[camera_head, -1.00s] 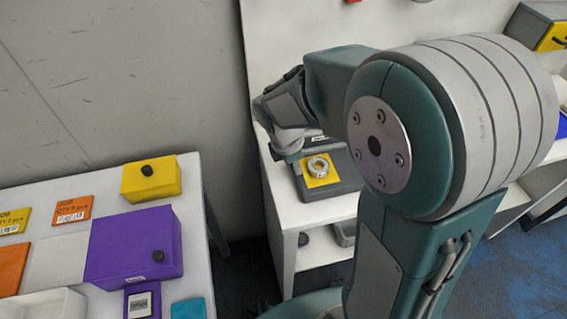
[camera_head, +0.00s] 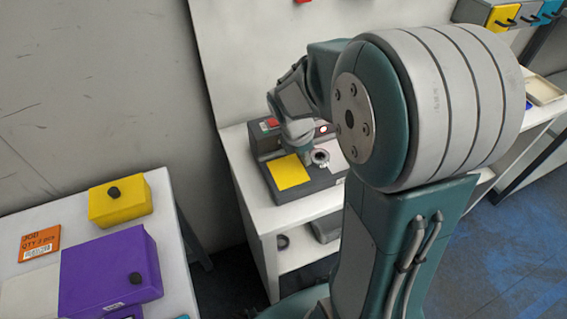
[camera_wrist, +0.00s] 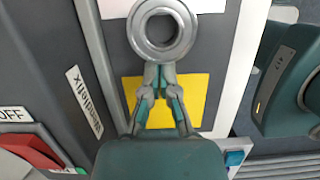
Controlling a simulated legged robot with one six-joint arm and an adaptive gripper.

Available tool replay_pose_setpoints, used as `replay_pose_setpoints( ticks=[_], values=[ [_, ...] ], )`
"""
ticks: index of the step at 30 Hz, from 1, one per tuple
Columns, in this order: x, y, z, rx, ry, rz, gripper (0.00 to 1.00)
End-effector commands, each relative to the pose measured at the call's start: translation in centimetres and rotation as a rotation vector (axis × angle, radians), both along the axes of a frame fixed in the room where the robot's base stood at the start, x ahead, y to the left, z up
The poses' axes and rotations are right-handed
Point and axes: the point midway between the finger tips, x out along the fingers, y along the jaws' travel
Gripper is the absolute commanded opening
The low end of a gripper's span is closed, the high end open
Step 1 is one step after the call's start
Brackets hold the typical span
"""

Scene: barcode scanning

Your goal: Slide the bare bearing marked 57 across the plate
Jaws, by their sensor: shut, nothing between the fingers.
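The bare bearing (camera_head: 320,157), a grey metal ring, lies flat off the yellow square (camera_head: 289,173), to its right on the dark grey plate (camera_head: 320,183). In the wrist view the bearing (camera_wrist: 181,14) is at the top, beyond the yellow square (camera_wrist: 198,97). No number can be read on it. My gripper (camera_wrist: 160,67) is shut and empty, its fingertips at the bearing's near edge, touching or almost touching it. In the head view the fingertips are hard to make out beside the bearing.
The plate belongs to a dark machine with a red switch (camera_wrist: 30,148) on a white bench (camera_head: 262,219). A red light (camera_head: 322,129) glows behind the bearing. A side table at left holds a yellow box (camera_head: 120,203), a purple box (camera_head: 105,270) and an orange card (camera_head: 39,243).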

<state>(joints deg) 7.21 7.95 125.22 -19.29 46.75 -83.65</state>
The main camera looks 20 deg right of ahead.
Motion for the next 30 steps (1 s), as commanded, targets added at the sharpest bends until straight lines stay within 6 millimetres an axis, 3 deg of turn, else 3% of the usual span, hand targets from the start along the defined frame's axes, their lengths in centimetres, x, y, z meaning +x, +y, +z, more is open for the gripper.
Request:
replay_pose_setpoints(
  ticks=[14, 24, 30],
  values=[
    [-0.1, -11.0, 0.0, 0.0, 0.0, -0.008, 0.0],
    [-0.2, -19.9, 0.0, 0.0, 0.0, -0.007, 0.0],
    [-0.1, -23.6, 0.0, -0.001, 0.0, -0.002, 0.0]
  ],
)
